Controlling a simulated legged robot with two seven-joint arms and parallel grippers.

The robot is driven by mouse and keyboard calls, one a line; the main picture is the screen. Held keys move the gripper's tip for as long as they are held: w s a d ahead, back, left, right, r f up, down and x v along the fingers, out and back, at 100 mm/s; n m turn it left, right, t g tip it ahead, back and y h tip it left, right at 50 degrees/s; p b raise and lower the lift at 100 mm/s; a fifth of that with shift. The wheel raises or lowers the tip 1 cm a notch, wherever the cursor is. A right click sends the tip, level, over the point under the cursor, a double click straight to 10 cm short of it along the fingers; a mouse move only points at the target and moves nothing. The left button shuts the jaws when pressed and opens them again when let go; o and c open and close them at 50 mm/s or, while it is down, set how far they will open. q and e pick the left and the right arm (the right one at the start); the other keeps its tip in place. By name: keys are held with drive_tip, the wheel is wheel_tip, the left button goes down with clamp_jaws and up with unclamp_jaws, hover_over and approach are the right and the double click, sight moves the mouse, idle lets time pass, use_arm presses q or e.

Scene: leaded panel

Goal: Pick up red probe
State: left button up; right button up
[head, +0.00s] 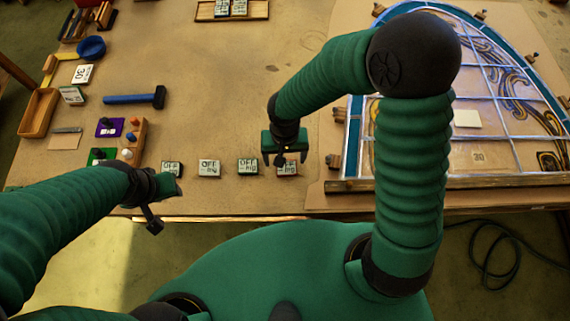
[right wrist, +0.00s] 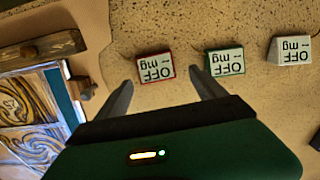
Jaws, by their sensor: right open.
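A small red-edged block with a white face marked "OFF mg" (right wrist: 155,67) is the red item nearest my right gripper; I take it as the red probe. In the head view the red block (head: 288,169) ends a row of similar blocks, partly hidden by the gripper. My right gripper (right wrist: 162,80) is open and empty, its fingertips just short of the block and to either side of it in the wrist view. In the head view the right gripper (head: 284,157) is over the block. My left gripper (head: 167,201) is over the table's front edge, its jaws unclear.
A green block (head: 248,167), a white block (head: 209,168) and a dark green block (head: 172,168) line up to the left. The leaded panel (head: 480,110) lies at right with wooden clamps around it. A blue hammer (head: 134,98) lies left; the table's middle is clear.

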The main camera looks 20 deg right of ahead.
sight(286, 168)
drive_tip(key=f, duration=0.1)
drive_tip(key=s+f, duration=0.1)
drive_tip(key=shift+f, duration=0.3)
drive_tip(key=shift+w, duration=0.1)
drive_tip(key=shift+c, duration=0.3)
drive_tip(key=shift+w+f, duration=0.1)
drive_tip(key=shift+w, duration=0.05)
drive_tip(key=shift+c, duration=1.3)
drive_tip(key=shift+d, duration=0.1)
drive_tip(key=c, duration=1.2)
